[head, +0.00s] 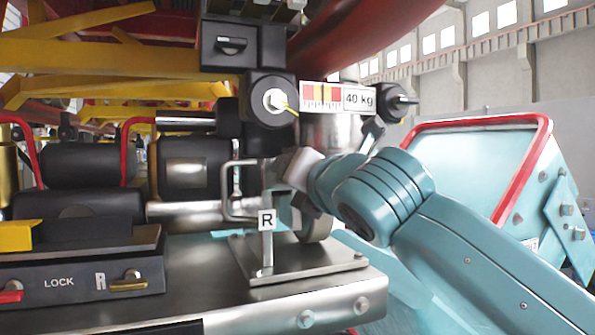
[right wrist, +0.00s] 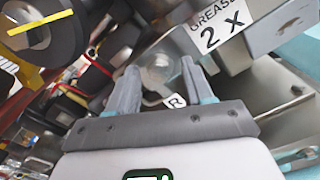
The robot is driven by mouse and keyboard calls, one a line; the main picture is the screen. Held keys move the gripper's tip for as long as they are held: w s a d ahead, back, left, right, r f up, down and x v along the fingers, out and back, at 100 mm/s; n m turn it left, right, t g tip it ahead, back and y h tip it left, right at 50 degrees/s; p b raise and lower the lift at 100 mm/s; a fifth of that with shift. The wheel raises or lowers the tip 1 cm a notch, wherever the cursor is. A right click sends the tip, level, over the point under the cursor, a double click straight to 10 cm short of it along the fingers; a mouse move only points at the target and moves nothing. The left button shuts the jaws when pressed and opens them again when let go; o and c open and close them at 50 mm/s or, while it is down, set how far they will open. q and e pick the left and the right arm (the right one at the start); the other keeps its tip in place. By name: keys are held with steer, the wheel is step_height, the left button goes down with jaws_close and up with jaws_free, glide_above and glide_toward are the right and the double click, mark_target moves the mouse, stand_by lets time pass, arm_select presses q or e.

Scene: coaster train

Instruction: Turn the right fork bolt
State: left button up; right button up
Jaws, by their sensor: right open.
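I cannot be sure that this is the right fork bolt. A similar yellow-marked bolt (right wrist: 40,28) shows at the top left of the right wrist view. My right gripper (head: 290,170) is below the bolt, behind an upright "R" plate (head: 267,220). In the wrist view its two fingers (right wrist: 160,82) are apart, with a rounded metal surface (right wrist: 160,72) beyond them. Contact cannot be told. My left gripper is not in view.
A bent metal handle (head: 228,190) stands close to the gripper's left. A steel bench (head: 205,275) lies below, with a "LOCK" panel (head: 80,282) at left. A red-edged teal panel (head: 460,170) stands at right. A "GREASE 2 X" label (right wrist: 220,25) is close to the fingers.

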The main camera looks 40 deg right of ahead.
steer(key=shift+w+a+f, duration=0.1)
steer(key=shift+w+f, duration=0.05)
steer(key=shift+w, duration=0.2)
steer(key=shift+c, duration=0.3)
steer(key=shift+w, duration=0.15)
steer(key=c, duration=0.5)
jaws_close()
steer(key=shift+f+m+b, duration=0.2)
steer(key=shift+m+b, duration=2.55)
steer(key=shift+m, duration=11.95)
